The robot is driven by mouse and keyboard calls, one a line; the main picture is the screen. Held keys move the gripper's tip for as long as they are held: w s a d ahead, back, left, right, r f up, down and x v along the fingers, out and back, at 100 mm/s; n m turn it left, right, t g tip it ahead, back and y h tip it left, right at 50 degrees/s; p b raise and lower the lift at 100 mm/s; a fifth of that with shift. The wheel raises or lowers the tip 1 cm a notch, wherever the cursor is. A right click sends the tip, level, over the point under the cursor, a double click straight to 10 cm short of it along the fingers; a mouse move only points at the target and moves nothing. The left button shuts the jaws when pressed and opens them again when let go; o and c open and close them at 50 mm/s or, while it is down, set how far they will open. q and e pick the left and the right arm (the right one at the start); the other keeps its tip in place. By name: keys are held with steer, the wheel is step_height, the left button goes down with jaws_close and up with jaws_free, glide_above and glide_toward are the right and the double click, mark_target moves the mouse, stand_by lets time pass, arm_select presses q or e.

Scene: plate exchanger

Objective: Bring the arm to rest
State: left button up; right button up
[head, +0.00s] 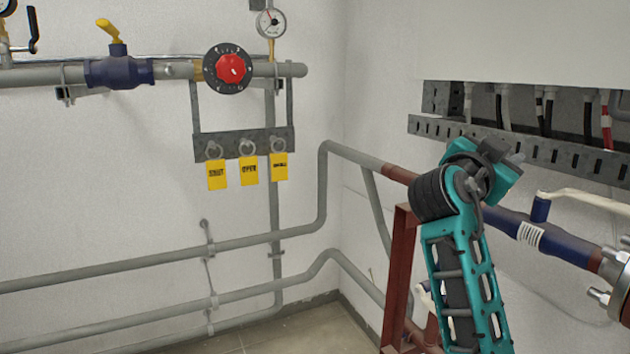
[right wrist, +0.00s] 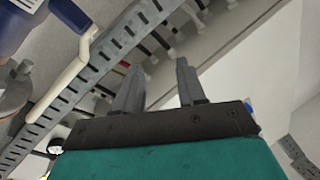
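My right arm, teal and black, rises from the bottom right of the head view. My left gripper is not in view.
A blue valve (head: 540,238) with a white lever (head: 590,202) sits on the pipe just right of my arm. A red-brown frame (head: 398,280) stands left of it. The left wall carries pipes, a red knob (head: 231,68) and yellow tags (head: 249,170).

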steer(key=s+a+f+n+t+y+p, duration=0.1)
steer(key=a+f+n+y, duration=0.2)
steer(key=f, duration=0.6)
steer(key=a+f+n+y, duration=0.1)
steer(key=f+n+y, duration=0.35)
steer(key=f, duration=0.45)
steer(key=s+a+f+n+t+y+p, duration=0.1)
steer(key=a+f+n+y, duration=0.15)
steer(key=f+n, duration=0.45)
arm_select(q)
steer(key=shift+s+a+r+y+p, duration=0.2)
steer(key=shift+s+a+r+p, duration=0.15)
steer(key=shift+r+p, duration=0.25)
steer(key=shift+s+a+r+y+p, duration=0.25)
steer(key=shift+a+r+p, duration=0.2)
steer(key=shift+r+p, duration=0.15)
arm_select(e)
steer(key=s+a+f+n+g+y, duration=0.1)
steer(key=s+a+f+y, duration=0.2)
steer(key=s+f, duration=0.7)
steer(key=s+a+f+n+g+y, duration=0.2)
steer(key=s+a+f+y, duration=0.2)
steer(key=s+f, duration=0.6)
steer(key=s, duration=0.4)
steer(key=shift+f, duration=0.2)
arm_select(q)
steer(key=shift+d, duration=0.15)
arm_select(e)
steer(key=shift+n, duration=0.25)
